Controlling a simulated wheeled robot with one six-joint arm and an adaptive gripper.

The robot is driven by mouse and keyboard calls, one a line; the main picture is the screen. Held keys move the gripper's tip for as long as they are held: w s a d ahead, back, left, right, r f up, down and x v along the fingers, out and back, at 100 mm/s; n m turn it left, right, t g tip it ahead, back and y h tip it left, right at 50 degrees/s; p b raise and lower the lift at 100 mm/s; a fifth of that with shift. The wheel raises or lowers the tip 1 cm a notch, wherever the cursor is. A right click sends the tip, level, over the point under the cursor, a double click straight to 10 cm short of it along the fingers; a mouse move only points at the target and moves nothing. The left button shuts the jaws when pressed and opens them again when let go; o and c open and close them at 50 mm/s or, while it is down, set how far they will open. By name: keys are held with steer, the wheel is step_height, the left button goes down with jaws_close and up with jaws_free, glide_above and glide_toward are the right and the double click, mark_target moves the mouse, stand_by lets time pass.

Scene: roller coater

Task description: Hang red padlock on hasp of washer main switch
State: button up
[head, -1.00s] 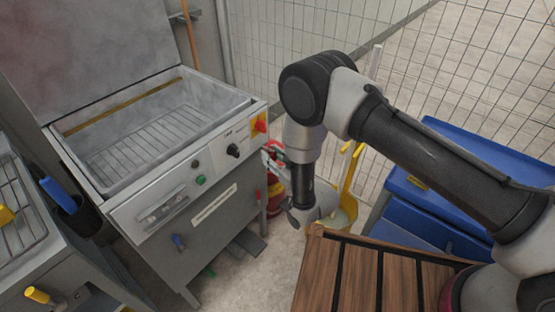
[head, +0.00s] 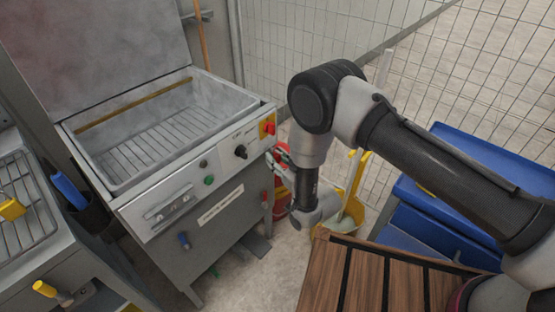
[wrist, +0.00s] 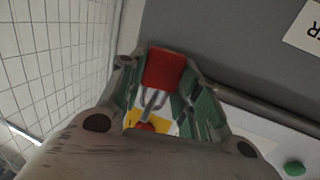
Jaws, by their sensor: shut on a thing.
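My gripper (wrist: 155,85) is shut on the red padlock (wrist: 163,68), whose body sits between the green-lined fingers. Its grey shackle (wrist: 153,101) points down in the wrist view, towards the yellow plate and red knob of the washer main switch (wrist: 164,124). A gap between shackle and switch cannot be judged. In the head view the main switch (head: 268,126) is at the right end of the washer's front panel. My gripper (head: 279,156) is just right of and below it, seen side-on. The hasp is not clearly made out, and the padlock is hard to tell there.
The grey washer (head: 160,222) stands with its lid up over an open basin. A red extinguisher (head: 281,214) and a yellow bucket (head: 345,222) are behind my wrist. A wooden slatted top (head: 365,275) and blue bins (head: 415,212) are at right. Wire fencing (head: 320,40) closes the back.

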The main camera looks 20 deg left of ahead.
steer(key=o, duration=1.1)
steer(key=shift+d, duration=0.1)
